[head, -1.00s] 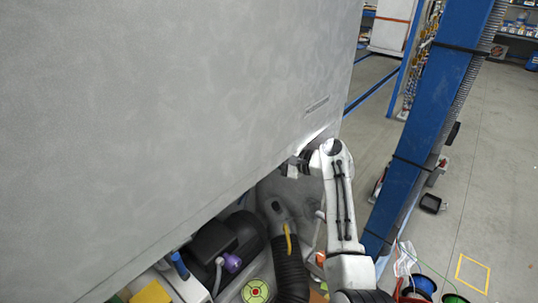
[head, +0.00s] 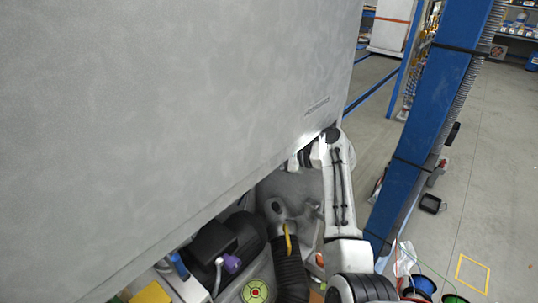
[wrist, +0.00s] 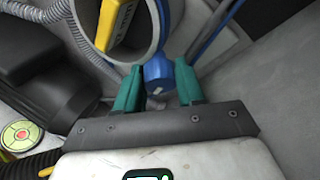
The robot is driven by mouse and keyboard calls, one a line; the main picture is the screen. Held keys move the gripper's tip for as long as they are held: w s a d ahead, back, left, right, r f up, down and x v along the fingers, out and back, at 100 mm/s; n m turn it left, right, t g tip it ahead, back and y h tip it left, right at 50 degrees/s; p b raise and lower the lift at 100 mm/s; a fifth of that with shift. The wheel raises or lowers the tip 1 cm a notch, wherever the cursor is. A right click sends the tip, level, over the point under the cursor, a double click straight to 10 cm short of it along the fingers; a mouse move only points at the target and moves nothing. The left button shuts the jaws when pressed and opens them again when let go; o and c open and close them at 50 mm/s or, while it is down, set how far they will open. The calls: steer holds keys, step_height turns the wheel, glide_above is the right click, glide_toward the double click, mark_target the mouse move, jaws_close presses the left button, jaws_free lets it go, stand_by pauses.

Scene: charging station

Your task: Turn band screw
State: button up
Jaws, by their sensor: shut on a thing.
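In the wrist view my gripper (wrist: 158,68) has its two teal fingers on either side of a blue cylindrical screw head (wrist: 157,74), shut on it. The blue band (wrist: 160,20) runs up from the screw along the rim of a round grey pipe end (wrist: 135,50). In the head view my gripper (head: 300,160) is small, under the lower edge of the big grey panel (head: 180,110). The screw cannot be made out there.
A black ribbed hose (head: 290,270) with a yellow strip (head: 288,240) lies below my arm. A black housing (head: 212,240), a purple knob (head: 232,262) and a green round target (head: 257,291) are to its left. A blue post (head: 425,130) stands at the right.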

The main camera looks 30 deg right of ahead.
steer(key=shift+f, duration=0.1)
steer(key=o, duration=1)
steer(key=s+d+f+n+t+y+b, duration=0.25)
steer(key=s+d+n+t+b, duration=0.45)
steer(key=s+n, duration=0.8)
steer(key=shift+s+a+f+g+h+b, duration=0.5)
steer(key=shift+s+f+g+b, duration=0.65)
steer(key=shift+f+b, duration=1.5)
steer(key=shift+s+a+f+g+h+b, duration=0.3)
steer(key=shift+s+f+g+h+b, duration=0.6)
steer(key=shift+f+b, duration=1.8)
steer(key=shift+s+a+f+g+h+b, duration=0.4)
steer(key=shift+s+f+g+b, duration=1.15)
steer(key=shift+f, duration=1.95)
